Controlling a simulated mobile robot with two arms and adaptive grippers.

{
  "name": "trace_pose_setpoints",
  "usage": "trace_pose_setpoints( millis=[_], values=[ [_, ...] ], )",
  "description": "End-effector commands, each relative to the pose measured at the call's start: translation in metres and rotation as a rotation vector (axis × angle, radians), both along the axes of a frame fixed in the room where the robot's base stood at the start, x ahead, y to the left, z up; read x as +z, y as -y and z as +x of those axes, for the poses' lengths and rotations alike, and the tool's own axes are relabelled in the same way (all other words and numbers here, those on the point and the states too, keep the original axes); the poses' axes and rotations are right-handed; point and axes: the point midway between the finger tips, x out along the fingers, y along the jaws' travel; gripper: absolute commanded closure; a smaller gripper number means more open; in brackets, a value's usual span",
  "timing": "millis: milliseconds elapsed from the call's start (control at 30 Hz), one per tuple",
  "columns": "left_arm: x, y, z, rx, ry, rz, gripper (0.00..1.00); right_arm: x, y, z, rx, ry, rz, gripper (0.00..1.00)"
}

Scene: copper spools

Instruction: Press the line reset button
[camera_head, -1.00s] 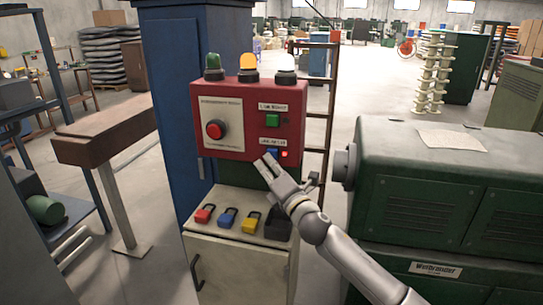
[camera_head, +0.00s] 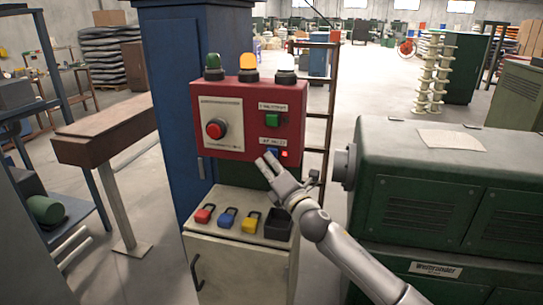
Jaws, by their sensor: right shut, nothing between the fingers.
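A red control box (camera_head: 255,125) is fixed to the blue cabinet. The label text is too blurred to read surely. My right gripper (camera_head: 268,158) is shut and empty. Its tips are at the blue button and hide part of it; I cannot tell whether they touch. My left gripper is not in view.
Green, amber and clear lamps (camera_head: 248,69) stand on the box. Below, red, blue and yellow padlocks (camera_head: 227,218) and a black tray (camera_head: 278,226) sit on a pale cabinet (camera_head: 240,262). A green machine (camera_head: 450,190) stands right; a brown beam (camera_head: 105,135) is left.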

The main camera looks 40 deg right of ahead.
Motion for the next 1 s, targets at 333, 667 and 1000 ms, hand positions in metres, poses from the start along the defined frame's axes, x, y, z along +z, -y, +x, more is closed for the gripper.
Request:
trace_pose_setpoints(
  millis=[333,667,1000],
  values=[
    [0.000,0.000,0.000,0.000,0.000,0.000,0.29,0.000,0.003,0.002,-0.001,0.000,0.000,1.00],
    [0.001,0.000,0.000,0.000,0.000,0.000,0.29,0.000,0.000,0.000,-0.001,0.000,0.000,1.00],
    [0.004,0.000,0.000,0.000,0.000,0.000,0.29,0.000,-0.011,-0.010,-0.001,0.001,0.000,1.00]
  ],
)
